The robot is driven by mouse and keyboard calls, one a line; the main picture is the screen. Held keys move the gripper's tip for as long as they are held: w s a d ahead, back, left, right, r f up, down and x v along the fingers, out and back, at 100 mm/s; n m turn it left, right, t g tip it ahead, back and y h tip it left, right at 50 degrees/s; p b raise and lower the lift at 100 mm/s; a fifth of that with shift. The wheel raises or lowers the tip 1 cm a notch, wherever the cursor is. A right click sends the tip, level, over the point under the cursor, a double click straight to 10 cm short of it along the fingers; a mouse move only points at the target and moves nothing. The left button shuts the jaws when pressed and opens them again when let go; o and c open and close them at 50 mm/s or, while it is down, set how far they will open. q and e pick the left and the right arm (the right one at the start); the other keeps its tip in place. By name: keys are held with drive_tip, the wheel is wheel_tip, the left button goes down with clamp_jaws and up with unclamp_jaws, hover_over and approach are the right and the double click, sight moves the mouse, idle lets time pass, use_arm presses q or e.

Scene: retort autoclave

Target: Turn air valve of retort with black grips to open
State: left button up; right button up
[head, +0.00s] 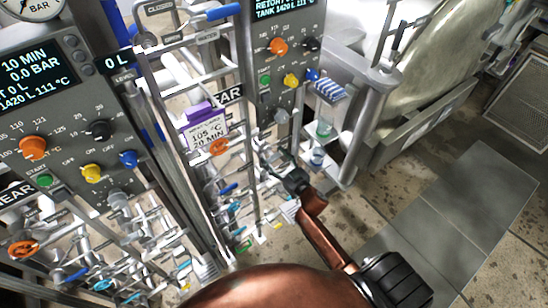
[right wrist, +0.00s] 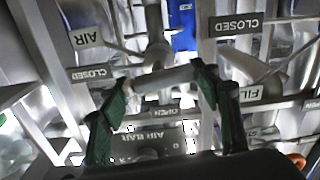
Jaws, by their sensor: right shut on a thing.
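My right gripper (head: 297,182) reaches in among the pipes and valves below the right-hand control panel (head: 288,60). In the right wrist view its two green-edged fingers are closed on the ends of a short grey bar (right wrist: 165,78), the part that it holds. An AIR label (right wrist: 87,38) is up and left of the bar, with a CLOSED label (right wrist: 92,73) beside the left finger. An OPEN label (right wrist: 160,114) and an AIR BAR plate (right wrist: 150,138) are below the bar. Black grips cannot be made out. My left gripper is not in view.
Another control panel (head: 60,110) stands at the left. Pipes and racks crowd the space between the panels, with a sign (head: 205,133) under a purple clip and an orange handwheel (head: 218,147). A CLOSED label (right wrist: 237,25) is at the wrist view's right. Floor (head: 440,220) is clear at the right.

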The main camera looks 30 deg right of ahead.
drive_tip(key=n, duration=0.4)
drive_tip(key=shift+a, duration=0.1)
drive_tip(key=n+b, duration=0.1)
drive_tip(key=n, duration=0.3)
drive_tip(key=shift+a+f, duration=0.1)
drive_tip(key=shift+f, duration=0.05)
drive_tip(key=n+b, duration=0.1)
drive_tip(key=n, duration=0.3)
drive_tip(key=shift+f, duration=0.15)
drive_tip(key=shift+n+b, duration=0.8)
drive_tip(key=shift+n, duration=1.4)
drive_tip(key=shift+a, duration=0.1)
drive_tip(key=o, duration=1.2)
drive_tip(key=shift+c, duration=0.2)
